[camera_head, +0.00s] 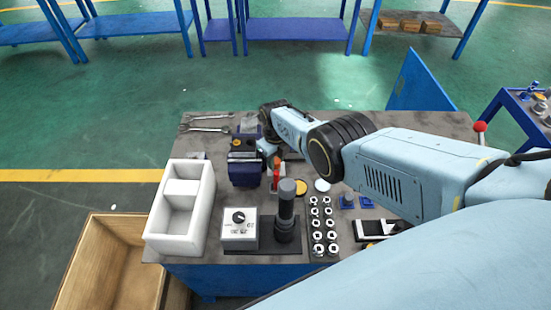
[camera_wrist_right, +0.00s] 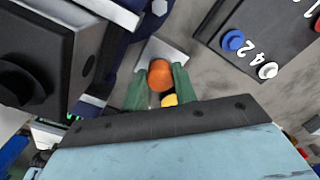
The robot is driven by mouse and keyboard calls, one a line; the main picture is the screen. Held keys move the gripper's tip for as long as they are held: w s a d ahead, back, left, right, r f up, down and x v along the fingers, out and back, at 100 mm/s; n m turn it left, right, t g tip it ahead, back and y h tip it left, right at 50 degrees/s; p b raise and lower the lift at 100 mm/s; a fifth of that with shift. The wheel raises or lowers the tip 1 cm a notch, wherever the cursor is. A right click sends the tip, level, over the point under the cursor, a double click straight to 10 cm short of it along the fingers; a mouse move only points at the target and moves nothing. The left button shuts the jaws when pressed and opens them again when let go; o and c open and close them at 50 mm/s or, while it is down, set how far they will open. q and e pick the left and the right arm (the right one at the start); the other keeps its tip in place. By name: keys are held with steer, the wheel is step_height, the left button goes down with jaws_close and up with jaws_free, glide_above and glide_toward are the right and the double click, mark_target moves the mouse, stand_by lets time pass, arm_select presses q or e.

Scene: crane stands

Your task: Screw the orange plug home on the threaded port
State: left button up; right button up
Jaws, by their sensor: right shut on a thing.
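The orange plug (camera_wrist_right: 160,76) is a round orange knob in the right wrist view. My right gripper (camera_wrist_right: 159,86) is shut on it, with one green finger on each side. In the head view my right gripper (camera_head: 274,160) points down beside the dark blue vise (camera_head: 245,168). A light grey block (camera_wrist_right: 163,50) shows just beyond the plug in the wrist view. The threaded port cannot be made out; whether the plug touches it, I cannot tell. My left gripper is not in view.
A white divided bin (camera_head: 160,238) is at the bench's left. A gauge box (camera_head: 239,232), a dark cylinder on a stand (camera_head: 286,212) and rows of metal sockets (camera_head: 318,235) stand at the front. Wrenches (camera_head: 207,129) lie at the back left. A wooden crate (camera_head: 77,262) is below left.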

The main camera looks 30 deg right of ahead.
steer(key=o, duration=0.9)
steer(key=shift+w+d+r, duration=0.15)
steer(key=shift+w, duration=0.05)
steer(key=shift+o, duration=1.1)
steer(key=shift+s, duration=0.1)
steer(key=shift+c, duration=0.7)
